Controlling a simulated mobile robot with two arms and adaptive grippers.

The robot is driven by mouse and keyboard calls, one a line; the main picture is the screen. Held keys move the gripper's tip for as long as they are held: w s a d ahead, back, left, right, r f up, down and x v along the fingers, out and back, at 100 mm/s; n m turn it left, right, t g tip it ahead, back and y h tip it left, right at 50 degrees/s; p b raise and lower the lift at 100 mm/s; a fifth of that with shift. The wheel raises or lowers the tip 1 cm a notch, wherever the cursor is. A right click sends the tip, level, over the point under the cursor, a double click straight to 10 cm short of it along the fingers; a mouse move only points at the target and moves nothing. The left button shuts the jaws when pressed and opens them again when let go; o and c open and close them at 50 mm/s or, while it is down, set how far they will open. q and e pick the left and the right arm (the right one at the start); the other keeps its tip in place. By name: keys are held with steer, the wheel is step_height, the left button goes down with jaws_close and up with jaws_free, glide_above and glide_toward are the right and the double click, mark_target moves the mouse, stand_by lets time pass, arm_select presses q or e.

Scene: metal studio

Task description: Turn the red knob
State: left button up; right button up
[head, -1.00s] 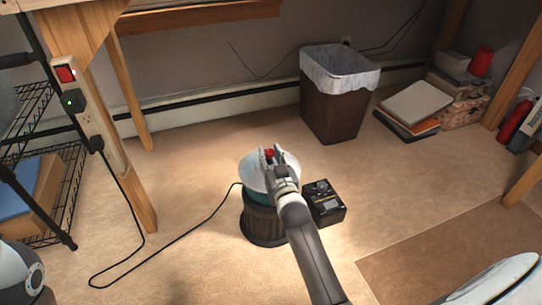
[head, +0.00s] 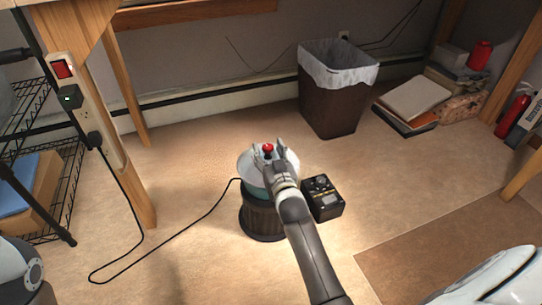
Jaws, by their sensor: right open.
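The red knob (head: 267,148) shows as a small red ball on top of a white domed cover (head: 245,167). The cover sits on a dark ribbed round stand (head: 258,220) on the floor. My right gripper (head: 268,150) is open, its fingertips at the knob, one finger on the left and one on the right. I cannot tell whether the fingers touch the knob. The gripper and its arm hide the right part of the cover and stand. My left gripper is not in view.
A black box with dials (head: 324,198) stands on the floor right of the stand. A black cable (head: 165,250) runs from the stand to the power strip (head: 88,112) at left. A brown bin (head: 332,108) stands behind. A wooden table leg (head: 125,150) stands left.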

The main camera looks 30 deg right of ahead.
steer(key=s+a, duration=0.2)
steer(key=s, duration=0.9)
steer(key=shift+s, duration=0.35)
steer(key=shift+a, duration=0.1)
